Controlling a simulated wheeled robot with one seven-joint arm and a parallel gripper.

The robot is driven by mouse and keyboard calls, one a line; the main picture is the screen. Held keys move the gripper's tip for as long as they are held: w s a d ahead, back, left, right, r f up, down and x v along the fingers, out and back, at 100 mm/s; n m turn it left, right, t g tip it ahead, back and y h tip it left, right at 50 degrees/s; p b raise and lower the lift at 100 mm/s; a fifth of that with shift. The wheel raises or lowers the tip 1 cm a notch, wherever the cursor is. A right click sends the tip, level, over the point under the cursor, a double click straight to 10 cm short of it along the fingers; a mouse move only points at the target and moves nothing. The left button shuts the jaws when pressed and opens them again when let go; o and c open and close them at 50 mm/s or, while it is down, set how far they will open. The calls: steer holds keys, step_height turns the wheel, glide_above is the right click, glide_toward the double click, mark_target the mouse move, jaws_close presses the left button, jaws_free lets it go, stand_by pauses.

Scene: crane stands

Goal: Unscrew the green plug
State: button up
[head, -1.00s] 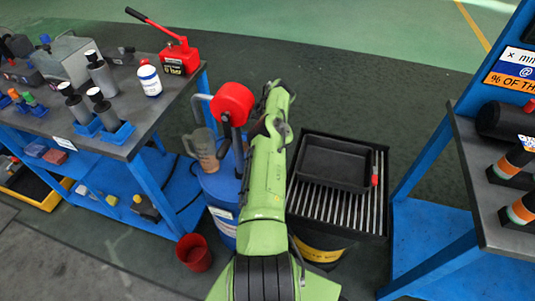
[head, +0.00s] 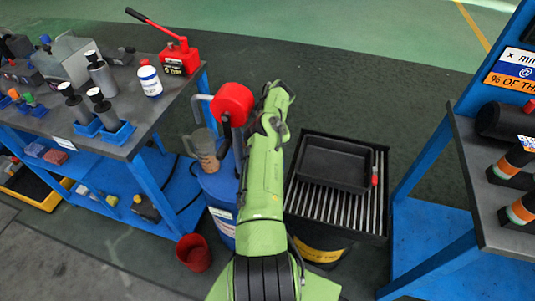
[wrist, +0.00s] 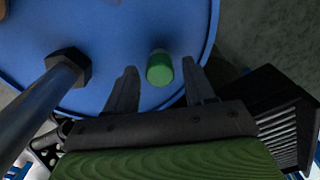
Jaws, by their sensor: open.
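The green plug (wrist: 159,67) stands on the blue drum top (wrist: 110,25) in the wrist view, near the rim. I cannot tell how far above the plug the fingers are. In the head view the blue drum (head: 219,188) stands left of my green arm; the plug and my fingers are hidden there.
A black pump fitting with a pipe (wrist: 68,68) rises from the drum left of my fingers. A red pump head (head: 232,101) and a grey jug (head: 203,148) are beside my arm. A black tray (head: 335,164) on a grate stands right. A red bucket (head: 194,252) is below.

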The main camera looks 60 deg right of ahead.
steer(key=m, duration=0.5)
steer(key=shift+r, duration=0.1)
steer(key=m, duration=0.6)
steer(key=shift+m, duration=0.4)
steer(key=m, duration=1.1)
steer(key=shift+m, duration=0.3)
jaws_close()
